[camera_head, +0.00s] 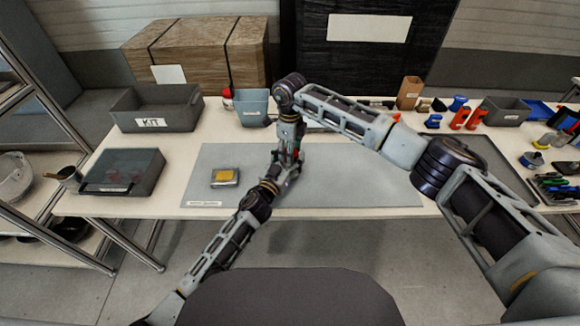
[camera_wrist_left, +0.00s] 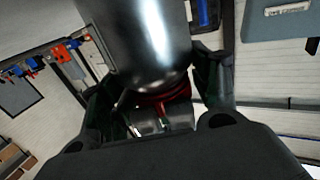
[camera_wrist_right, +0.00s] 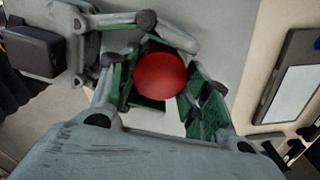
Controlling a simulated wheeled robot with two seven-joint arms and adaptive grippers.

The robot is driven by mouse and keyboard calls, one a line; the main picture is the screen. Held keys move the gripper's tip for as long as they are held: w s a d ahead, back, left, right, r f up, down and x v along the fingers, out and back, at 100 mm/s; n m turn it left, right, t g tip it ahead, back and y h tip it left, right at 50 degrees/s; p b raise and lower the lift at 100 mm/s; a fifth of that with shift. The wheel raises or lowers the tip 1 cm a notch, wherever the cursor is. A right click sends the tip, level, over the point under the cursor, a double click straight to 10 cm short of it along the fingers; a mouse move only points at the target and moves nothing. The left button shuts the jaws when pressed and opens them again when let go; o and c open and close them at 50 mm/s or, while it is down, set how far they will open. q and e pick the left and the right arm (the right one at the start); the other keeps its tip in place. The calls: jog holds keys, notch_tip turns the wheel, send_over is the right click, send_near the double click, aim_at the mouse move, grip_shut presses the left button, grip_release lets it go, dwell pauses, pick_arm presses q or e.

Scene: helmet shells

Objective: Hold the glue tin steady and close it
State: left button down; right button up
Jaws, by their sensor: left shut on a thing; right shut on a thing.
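The glue tin is mostly hidden between my two grippers over the grey mat (camera_head: 340,185). Its red round lid (camera_wrist_right: 160,76) shows from above in the right wrist view, between the green pads of my right gripper (camera_wrist_right: 165,98). Red also shows between the fingers of my left gripper (camera_wrist_left: 160,95) in the left wrist view. In the head view my left gripper (camera_head: 283,175) reaches in low from the front, shut on the tin. My right gripper (camera_head: 291,150) comes down from above, shut on the lid. Whether the lid sits fully down is hidden.
A metal dish with a yellow pad (camera_head: 225,176) lies left on the mat. A dark tray (camera_head: 150,170), a KIT bin (camera_head: 125,120) and a blue-grey bin (camera_head: 252,112) stand left and behind. Tools (camera_head: 470,115) crowd the right. My right arm spans the mat's right side.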

jog(key=shift+m, duration=1.7)
jog(key=o, duration=1.1)
jog(key=shift+r, duration=2.25)
